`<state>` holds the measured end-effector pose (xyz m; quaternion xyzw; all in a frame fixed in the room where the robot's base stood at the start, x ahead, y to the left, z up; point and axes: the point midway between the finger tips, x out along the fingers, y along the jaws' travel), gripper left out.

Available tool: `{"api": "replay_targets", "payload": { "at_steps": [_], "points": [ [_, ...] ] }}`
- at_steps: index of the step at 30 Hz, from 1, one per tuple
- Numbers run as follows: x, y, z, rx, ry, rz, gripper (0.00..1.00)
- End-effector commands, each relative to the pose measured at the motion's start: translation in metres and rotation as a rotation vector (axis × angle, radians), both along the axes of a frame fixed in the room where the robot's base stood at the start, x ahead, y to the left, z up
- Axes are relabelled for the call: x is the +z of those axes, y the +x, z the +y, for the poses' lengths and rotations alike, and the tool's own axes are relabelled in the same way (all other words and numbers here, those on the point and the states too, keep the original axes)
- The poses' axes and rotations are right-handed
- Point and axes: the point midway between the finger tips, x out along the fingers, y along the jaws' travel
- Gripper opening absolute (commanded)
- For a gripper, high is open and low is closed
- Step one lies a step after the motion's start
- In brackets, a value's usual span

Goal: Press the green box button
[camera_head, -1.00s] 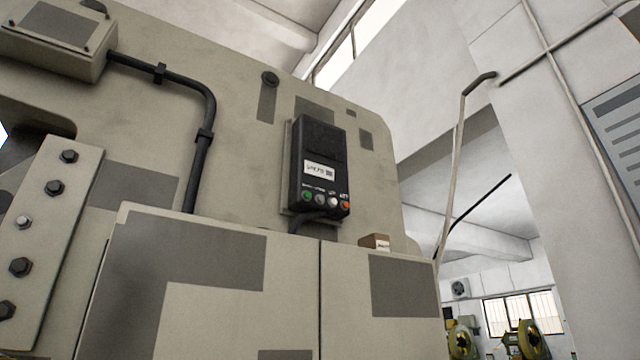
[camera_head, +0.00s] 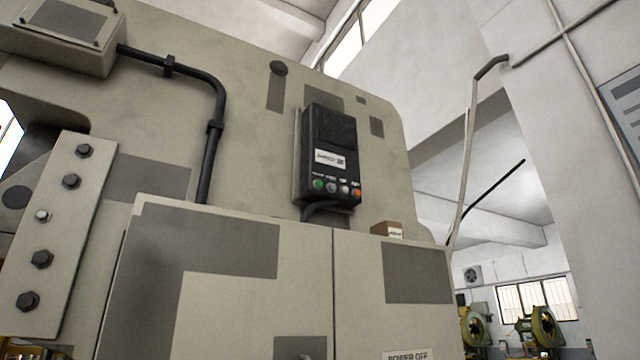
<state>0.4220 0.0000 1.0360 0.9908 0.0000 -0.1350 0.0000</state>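A black control box (camera_head: 330,135) is mounted upright on the side of a large beige machine, right of the picture's middle. A row of small round buttons runs along its lower edge. The green button (camera_head: 319,184) is the leftmost one, with a grey one, a whitish one and an orange one (camera_head: 356,192) to its right. A white label sits above the row. Nothing covers the green button. My gripper is not in view.
The beige machine (camera_head: 240,130) fills most of the view, with a cabinet front (camera_head: 255,305) jutting out below the control box. A small brown box (camera_head: 387,230) sits on the cabinet's top. A black conduit (camera_head: 213,125) runs down at left. Open room with yellow-green machines (camera_head: 541,328) lies at far right.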

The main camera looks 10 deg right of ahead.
Motion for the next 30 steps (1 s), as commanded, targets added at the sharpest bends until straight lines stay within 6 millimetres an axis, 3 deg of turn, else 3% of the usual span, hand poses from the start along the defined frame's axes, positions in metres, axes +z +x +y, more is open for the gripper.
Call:
{"api": "replay_targets", "payload": {
  "at_steps": [2, 15, 30],
  "points": [
    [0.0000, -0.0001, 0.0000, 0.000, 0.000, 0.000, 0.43],
    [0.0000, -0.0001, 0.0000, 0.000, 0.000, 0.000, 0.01],
    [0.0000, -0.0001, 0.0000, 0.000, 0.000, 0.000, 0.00]
  ]
}}
